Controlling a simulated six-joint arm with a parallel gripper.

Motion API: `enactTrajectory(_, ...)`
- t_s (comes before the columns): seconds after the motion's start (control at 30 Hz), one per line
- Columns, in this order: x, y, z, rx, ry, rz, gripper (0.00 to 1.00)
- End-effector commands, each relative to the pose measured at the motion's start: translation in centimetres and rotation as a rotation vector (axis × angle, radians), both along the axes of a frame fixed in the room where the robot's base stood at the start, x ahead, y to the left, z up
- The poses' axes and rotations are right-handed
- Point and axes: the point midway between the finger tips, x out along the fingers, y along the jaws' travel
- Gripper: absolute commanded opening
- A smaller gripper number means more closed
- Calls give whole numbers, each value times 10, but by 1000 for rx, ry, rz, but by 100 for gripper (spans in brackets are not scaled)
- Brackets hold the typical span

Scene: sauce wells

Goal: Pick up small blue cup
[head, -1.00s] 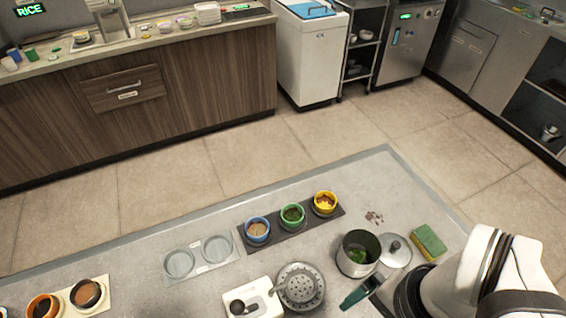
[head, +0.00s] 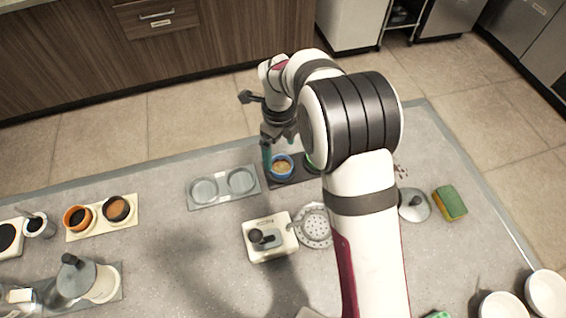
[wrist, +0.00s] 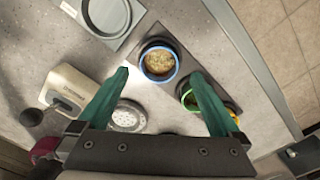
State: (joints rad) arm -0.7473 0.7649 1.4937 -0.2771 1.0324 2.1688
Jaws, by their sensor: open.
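The small blue cup (head: 281,166) holds a tan, speckled filling and stands upright at the left end of a dark tray (head: 279,185). In the wrist view the blue cup (wrist: 159,62) shows ahead of and between my two green fingers. My gripper (wrist: 158,78) is open and empty, above the cup. In the head view my gripper (head: 281,158) hangs over the tray's left end, one green finger beside the cup's left side. In the wrist view the right finger partly covers the green cup (wrist: 188,96). I cannot tell whether a finger touches the blue cup.
The green cup stands close beside the blue one; a yellow cup (wrist: 232,112) is beyond it. A white box (head: 268,240) and a perforated metal disc (head: 314,232) stand nearer.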

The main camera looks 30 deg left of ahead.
Motion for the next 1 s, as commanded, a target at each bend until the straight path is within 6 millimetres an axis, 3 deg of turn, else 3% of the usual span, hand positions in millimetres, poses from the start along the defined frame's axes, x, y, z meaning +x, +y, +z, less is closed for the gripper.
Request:
enactTrajectory(0.27, -2, -5, -49, -2, 3, -1, 100)
enactTrajectory(0.53, -1, -5, -55, 1, 0, 0, 100)
enactTrajectory(1.0, -1, -5, -54, 1, 0, 0, 19)
